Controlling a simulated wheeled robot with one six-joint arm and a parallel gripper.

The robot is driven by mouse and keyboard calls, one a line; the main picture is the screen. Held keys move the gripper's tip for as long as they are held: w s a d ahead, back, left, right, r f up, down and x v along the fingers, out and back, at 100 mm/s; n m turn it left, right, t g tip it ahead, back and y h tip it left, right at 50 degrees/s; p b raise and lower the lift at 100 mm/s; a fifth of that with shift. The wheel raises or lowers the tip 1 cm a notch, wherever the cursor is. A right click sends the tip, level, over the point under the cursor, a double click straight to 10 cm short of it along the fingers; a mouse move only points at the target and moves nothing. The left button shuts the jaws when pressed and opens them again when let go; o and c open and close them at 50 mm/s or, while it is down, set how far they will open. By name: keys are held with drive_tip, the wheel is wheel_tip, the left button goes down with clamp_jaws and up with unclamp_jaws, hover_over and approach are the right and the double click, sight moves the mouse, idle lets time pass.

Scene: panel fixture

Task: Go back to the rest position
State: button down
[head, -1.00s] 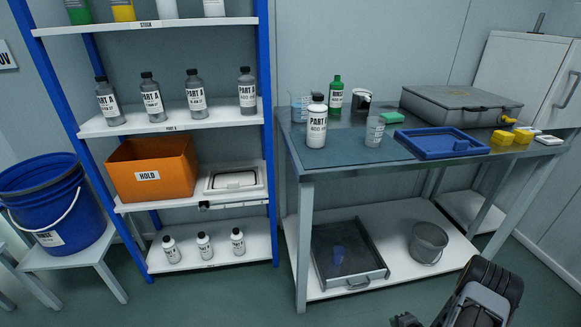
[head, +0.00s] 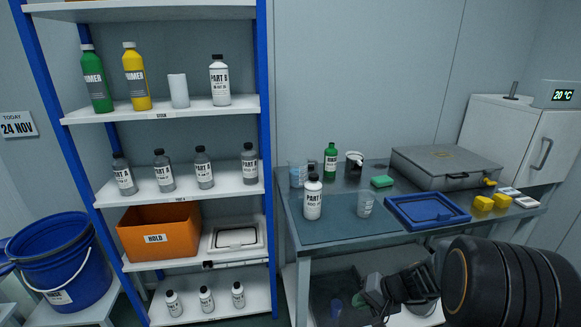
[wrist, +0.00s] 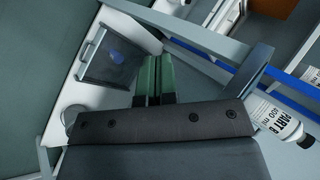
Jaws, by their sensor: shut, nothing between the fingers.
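My gripper (head: 372,297) is at the lower right of the head view, in front of the table's lower shelf, with my dark arm link to its right. In the wrist view its two green fingers (wrist: 153,78) lie close side by side, shut and empty. It touches no object that I can see.
The steel table (head: 420,234) holds a PART B bottle (head: 313,198), cups, a green bottle (head: 330,162), a blue tray (head: 428,210), yellow blocks and a grey case (head: 445,166). A blue-framed shelf (head: 267,110) stands left, with bottles and an orange HOLD bin (head: 158,231).

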drive_tip(key=s+a+r+n+h+p, duration=0.1)
drive_tip(key=s+r+p, duration=0.5)
drive_tip(key=r, duration=0.7)
drive_tip(key=s+a+r+n+h+p, duration=0.1)
drive_tip(key=s+r+n+h+p, duration=0.2)
drive_tip(key=r, duration=1)
drive_tip(key=s+h+p, duration=0.3)
drive_tip(key=s, duration=0.1)
drive_tip(key=shift+a+r, duration=0.25)
drive_tip(key=shift+r, duration=0.15)
